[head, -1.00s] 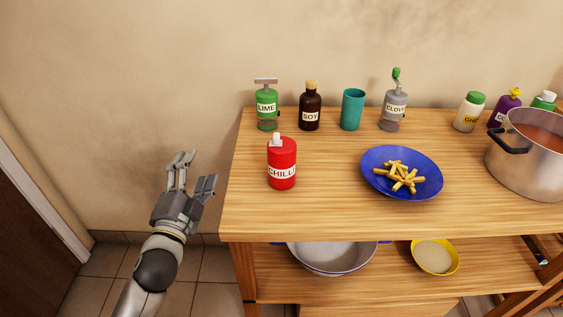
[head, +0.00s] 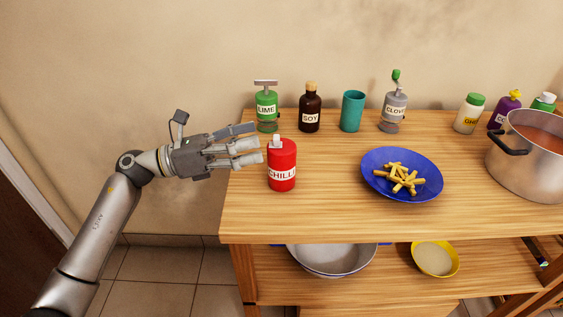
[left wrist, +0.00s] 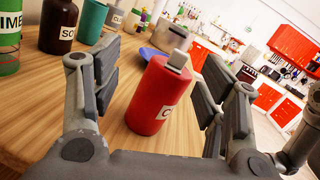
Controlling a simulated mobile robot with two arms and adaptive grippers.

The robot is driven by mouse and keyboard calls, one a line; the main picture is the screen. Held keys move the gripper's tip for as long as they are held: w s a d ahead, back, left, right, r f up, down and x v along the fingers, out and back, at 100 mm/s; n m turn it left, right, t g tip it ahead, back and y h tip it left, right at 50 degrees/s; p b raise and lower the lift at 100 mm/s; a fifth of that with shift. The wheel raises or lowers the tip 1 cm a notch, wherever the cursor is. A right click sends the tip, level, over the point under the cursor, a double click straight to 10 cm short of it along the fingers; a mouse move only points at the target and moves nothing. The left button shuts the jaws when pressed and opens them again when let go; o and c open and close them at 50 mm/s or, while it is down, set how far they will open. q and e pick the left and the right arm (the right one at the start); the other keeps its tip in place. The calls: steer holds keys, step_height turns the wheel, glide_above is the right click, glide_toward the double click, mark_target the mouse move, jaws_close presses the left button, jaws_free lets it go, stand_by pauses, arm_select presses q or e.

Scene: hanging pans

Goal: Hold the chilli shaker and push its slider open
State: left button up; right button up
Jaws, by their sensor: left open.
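The red chilli shaker (head: 282,165) stands upright near the left end of the wooden table, with a pale slider (head: 277,139) on its top. My left gripper (head: 256,143) is open and empty, just left of the shaker, its fingers pointing right toward it. In the left wrist view the shaker (left wrist: 161,97) stands ahead between the spread fingers, and its slider (left wrist: 177,60) is on top. A gap seems to remain between fingers and shaker; contact cannot be made out.
A green lime bottle (head: 266,106) stands close behind the chilli shaker. A soy bottle (head: 310,108), teal cup (head: 353,111) and clove grinder (head: 394,106) line the back. A blue plate of fries (head: 372,181) lies to the right, with bare wood between.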

mark_target(270, 170)
arm_select(q)
steer(key=a+f+m+g+y, duration=0.2)
steer(key=m, duration=0.1)
steer(key=a+f+m+g+y, duration=0.1)
steer(key=shift+s+m+y, duration=0.3)
steer(key=shift+s+a+f+m+g+y, duration=0.1)
steer(key=shift+a+f+m+g+y, duration=0.2)
steer(key=shift+a+m+g+y, duration=0.15)
steer(key=shift+d, duration=0.1)
steer(key=p+x, duration=0.1)
steer(key=x, duration=0.4)
steer(key=shift+s+d, duration=0.1)
steer(key=shift+d, duration=0.1)
arm_select(e)
step_height(270, 170, down, 6)
steer(key=s, duration=0.1)
arm_select(q)
steer(key=b+x, duration=0.1)
steer(key=x, duration=0.2)
steer(key=shift+f, duration=0.2)
steer(key=shift+d+f, duration=0.1)
steer(key=shift+d, duration=0.55)
arm_select(e)
steer(key=shift+w+r, duration=0.25)
steer(key=shift+r, duration=1.05)
steer(key=shift+w+r, duration=0.25)
steer(key=shift+r, duration=1.05)
arm_select(q)
steer(key=c, duration=0.9)
